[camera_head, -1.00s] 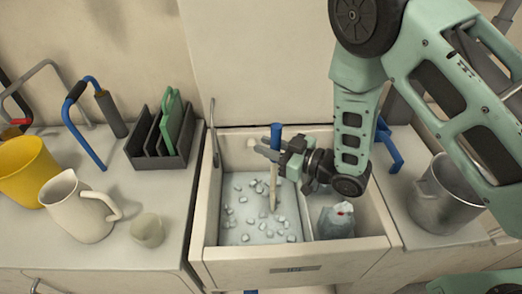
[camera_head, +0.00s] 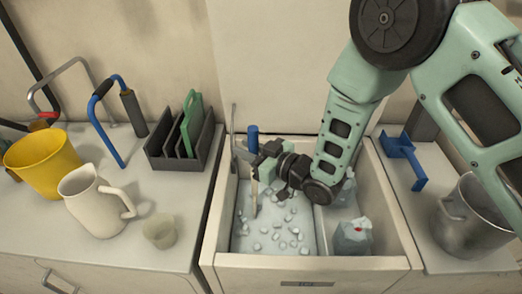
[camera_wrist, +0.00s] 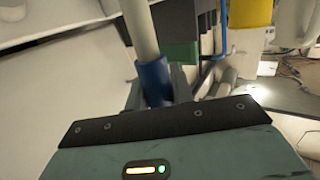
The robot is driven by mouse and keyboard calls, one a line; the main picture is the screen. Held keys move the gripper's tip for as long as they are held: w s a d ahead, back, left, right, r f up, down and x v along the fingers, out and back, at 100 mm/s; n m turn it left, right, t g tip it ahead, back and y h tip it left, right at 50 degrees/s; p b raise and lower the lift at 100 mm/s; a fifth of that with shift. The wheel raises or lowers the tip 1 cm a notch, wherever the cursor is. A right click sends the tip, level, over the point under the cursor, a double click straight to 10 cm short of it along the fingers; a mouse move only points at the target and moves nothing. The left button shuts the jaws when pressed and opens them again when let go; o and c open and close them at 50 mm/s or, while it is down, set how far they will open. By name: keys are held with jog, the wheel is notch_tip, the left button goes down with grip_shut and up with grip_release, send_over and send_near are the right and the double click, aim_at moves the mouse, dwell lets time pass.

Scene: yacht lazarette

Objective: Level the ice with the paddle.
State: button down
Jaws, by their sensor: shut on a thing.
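The ice (camera_head: 272,236) lies as a pale bed with several loose lumps on top, in the left compartment of an open box (camera_head: 310,264). My gripper (camera_head: 262,168) is over the back left of that compartment, shut on the paddle (camera_head: 254,194). The paddle is near upright, with a blue top above the jaws and a pale shaft reaching down toward the ice. I cannot clearly see its lower end or whether it touches the ice. In the wrist view, the blue part of the paddle (camera_wrist: 155,82) sits at the jaws.
On the left counter are a yellow bucket (camera_head: 42,163), white jug (camera_head: 95,203), small cup (camera_head: 160,231) and dark rack (camera_head: 170,154). A metal pot (camera_head: 474,222) stands right.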

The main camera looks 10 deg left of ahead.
notch_tip(320, 180, up, 30)
jog(key=a+p, duration=0.2)
jog(key=p, duration=1.5)
jog(key=shift+a, duration=0.3)
dwell(0.8)
